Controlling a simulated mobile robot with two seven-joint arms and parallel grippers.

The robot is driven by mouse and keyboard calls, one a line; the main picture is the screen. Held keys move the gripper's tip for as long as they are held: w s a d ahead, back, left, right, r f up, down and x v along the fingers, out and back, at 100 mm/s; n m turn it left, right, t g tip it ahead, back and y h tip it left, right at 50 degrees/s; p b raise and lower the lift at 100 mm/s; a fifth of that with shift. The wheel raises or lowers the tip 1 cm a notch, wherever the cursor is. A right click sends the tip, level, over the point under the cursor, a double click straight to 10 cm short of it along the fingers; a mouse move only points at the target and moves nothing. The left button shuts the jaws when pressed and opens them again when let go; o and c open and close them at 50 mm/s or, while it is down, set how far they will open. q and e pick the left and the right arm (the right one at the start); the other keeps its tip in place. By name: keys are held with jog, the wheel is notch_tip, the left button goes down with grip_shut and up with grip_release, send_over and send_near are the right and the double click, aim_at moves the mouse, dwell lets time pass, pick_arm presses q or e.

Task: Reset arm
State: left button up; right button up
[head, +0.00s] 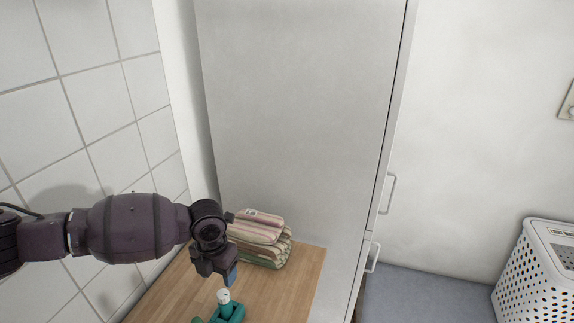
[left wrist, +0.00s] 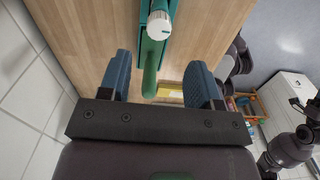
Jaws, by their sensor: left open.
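My left gripper (head: 228,277) comes in from the left and hangs over the wooden counter (head: 290,290). In the left wrist view its two blue fingers (left wrist: 163,82) stand wide apart with nothing between them held. A teal holder (head: 232,313) with a white-capped item (head: 223,297) stands on the counter just below the gripper. In the left wrist view the white cap (left wrist: 159,25) and a green rounded part (left wrist: 151,75) show ahead of and between the fingers, apart from them as far as I can tell. My right gripper is not clearly seen.
A stack of folded striped towels (head: 262,238) lies on the counter behind the gripper. A tall grey cabinet (head: 300,110) stands behind it, and a tiled wall (head: 95,100) is at the left. A white perforated laundry basket (head: 535,275) is at the far right.

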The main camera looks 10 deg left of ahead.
pick_arm(q)
jog(key=s+d+f+n+t+h, duration=0.2)
jog(key=s+d+f+n+h, duration=0.15)
jog(key=s+d+n, duration=0.9)
jog(key=s+a+r+n+t+y, duration=0.1)
jog(key=s+a+n+y, duration=0.1)
jog(key=s+a+n, duration=0.75)
jog(key=s+a+r+n+t+y, duration=0.15)
jog(key=s+a+n, duration=0.3)
jog(key=n, duration=1.05)
jog(key=w+a+f+t, duration=0.1)
jog(key=w+f+t, duration=0.6)
jog(key=f, duration=0.3)
jog(key=shift+w+a+f, duration=0.2)
jog(key=shift+w+f, duration=0.15)
jog(key=shift+w, duration=0.15)
